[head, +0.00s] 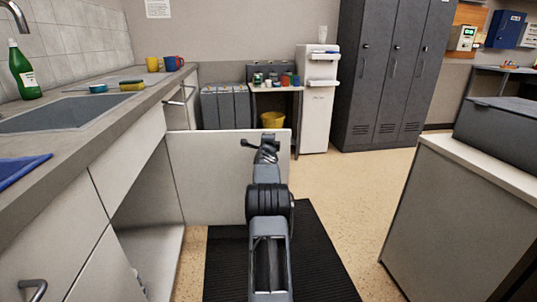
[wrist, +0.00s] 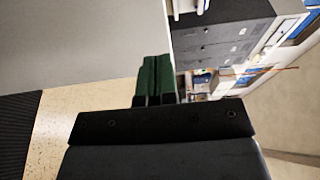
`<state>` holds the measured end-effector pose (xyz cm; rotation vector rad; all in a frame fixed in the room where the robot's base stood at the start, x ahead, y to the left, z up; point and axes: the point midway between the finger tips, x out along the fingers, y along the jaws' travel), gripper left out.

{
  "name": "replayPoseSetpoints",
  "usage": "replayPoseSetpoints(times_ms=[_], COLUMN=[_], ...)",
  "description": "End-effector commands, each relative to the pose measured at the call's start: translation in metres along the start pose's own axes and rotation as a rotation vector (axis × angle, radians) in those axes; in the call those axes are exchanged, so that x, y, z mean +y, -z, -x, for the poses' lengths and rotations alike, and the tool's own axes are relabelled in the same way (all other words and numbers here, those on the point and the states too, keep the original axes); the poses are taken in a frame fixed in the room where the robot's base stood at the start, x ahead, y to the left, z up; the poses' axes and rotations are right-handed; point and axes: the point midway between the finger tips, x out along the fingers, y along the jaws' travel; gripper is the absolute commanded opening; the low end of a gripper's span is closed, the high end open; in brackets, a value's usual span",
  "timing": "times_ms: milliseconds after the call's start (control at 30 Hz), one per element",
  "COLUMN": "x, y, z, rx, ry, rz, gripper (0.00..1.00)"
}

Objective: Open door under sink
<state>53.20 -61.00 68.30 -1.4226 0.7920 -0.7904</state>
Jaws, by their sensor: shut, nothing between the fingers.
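The door under the sink (head: 215,175) stands swung wide out from the counter, its plain pale inner face towards me. The cupboard opening (head: 150,235) beneath the sink (head: 70,114) is exposed. No handle shows on this face; the outer face is hidden. My arm reaches up to the door's free end in the head view, hiding part of it. My gripper (wrist: 153,68) shows green fingers closed together and empty in the wrist view. They are beside the edge of a pale panel (wrist: 75,40), apparently the door; I cannot tell whether they touch.
A dark ribbed mat (head: 320,260) lies on the floor below my arm. A pale cabinet (head: 440,215) with a dark box (head: 500,130) stands at right. Grey lockers (head: 390,75) and a white dispenser (head: 317,100) stand behind. Speckled floor (head: 350,195) is clear between.

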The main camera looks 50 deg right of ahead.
Motion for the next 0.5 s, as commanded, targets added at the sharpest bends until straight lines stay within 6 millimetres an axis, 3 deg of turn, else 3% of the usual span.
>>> replayPoseSetpoints(times_ms=[500], x=[-0.003], y=[0.006], z=[0.067], rx=[-0.007], ry=[0.001], rz=[-0.001], gripper=[0.00])
